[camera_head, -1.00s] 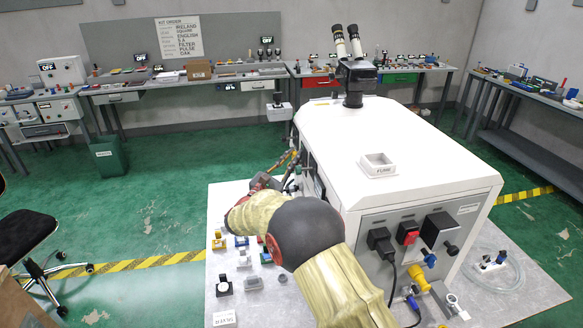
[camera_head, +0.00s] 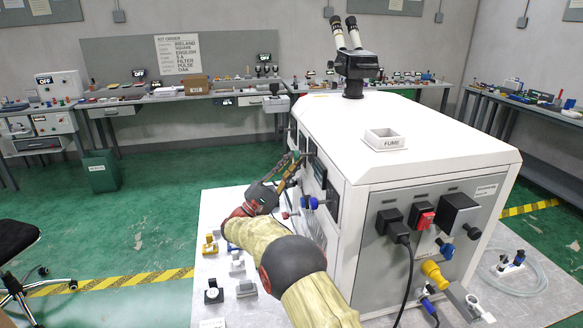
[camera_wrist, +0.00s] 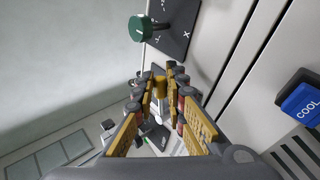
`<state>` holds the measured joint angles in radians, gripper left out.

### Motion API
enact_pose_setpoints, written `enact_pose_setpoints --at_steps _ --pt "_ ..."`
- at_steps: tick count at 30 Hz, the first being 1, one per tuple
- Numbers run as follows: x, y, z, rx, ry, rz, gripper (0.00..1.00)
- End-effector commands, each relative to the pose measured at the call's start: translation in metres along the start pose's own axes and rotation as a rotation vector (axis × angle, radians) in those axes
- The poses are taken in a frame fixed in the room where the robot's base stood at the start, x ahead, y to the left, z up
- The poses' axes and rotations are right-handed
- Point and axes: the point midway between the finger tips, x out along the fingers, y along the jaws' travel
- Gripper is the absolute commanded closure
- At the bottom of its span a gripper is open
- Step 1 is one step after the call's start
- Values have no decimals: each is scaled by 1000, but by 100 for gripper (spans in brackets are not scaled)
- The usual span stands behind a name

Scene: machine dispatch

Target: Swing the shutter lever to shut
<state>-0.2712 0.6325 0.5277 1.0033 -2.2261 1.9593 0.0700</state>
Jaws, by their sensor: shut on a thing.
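My gripper (camera_head: 292,163) is at the left side of the white machine (camera_head: 440,130), its fingers against or close to the side face. In the wrist view my gripper (camera_wrist: 160,82) is closed around a small yellow-tipped piece (camera_wrist: 160,88), which looks like the end of a lever. I cannot read a label on it. A green knob (camera_wrist: 143,27) stands on a dark plate (camera_wrist: 178,32) just beyond the fingertips, apart from them. The fingers hide the lever's base.
A blue COOL button (camera_wrist: 303,103) is on the machine face at the right. In the head view, a white FUME tray (camera_head: 384,139) and a microscope (camera_head: 354,65) stand on top. Small parts, including a yellow one (camera_head: 210,245), sit left of my arm. Green floor lies open beyond.

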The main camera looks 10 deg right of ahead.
Motion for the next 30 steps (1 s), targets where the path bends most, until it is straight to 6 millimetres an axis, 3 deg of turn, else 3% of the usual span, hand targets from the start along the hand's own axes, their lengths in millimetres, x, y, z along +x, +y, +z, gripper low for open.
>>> enact_pose_setpoints --at_steps 24,25,30 --pt "-6 -6 -2 86 -86 0 100" --pt "-6 -6 -2 86 -86 0 87" --pt "-6 -6 -2 86 -86 0 77"
